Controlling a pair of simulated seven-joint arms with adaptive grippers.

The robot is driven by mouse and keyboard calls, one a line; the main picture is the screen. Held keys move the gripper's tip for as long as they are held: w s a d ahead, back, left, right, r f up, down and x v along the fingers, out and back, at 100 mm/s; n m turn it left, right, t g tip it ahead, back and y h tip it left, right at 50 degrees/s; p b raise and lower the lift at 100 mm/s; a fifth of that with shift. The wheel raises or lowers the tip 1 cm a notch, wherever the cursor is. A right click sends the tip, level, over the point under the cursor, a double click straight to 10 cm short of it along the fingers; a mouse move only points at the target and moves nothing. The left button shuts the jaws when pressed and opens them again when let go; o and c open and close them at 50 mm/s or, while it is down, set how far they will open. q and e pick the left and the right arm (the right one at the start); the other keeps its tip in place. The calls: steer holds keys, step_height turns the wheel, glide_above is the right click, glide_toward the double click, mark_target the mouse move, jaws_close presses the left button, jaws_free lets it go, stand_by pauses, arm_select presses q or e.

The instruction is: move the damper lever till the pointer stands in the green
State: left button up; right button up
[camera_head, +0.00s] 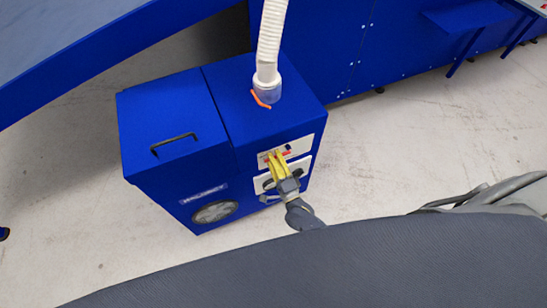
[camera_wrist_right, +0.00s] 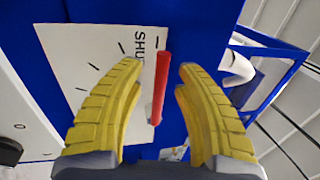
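A blue cabinet (camera_head: 180,120) stands on the floor with white plates on its front side. The red damper lever (camera_wrist_right: 160,88) stands out from a white plate (camera_wrist_right: 85,60) with black tick marks and lettering that reads SHUT. My right gripper (camera_head: 273,157) reaches the upper white plate (camera_head: 306,142) from the front. In the right wrist view its yellow fingers (camera_wrist_right: 160,70) are apart, with the lever between them in the picture; I see no clear contact. I cannot make out a pointer or a green zone. My left gripper is in neither view.
A white ribbed hose (camera_head: 270,40) rises from a clear collar on the cabinet top, beside an orange piece (camera_head: 260,100). A black handle (camera_head: 174,143) and round grille (camera_head: 215,211) are on the cabinet's left part. Blue furniture (camera_head: 400,40) stands behind. Pale floor (camera_head: 390,140) is clear at right.

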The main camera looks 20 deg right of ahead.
steer(key=shift+c, duration=0.2)
jaws_close()
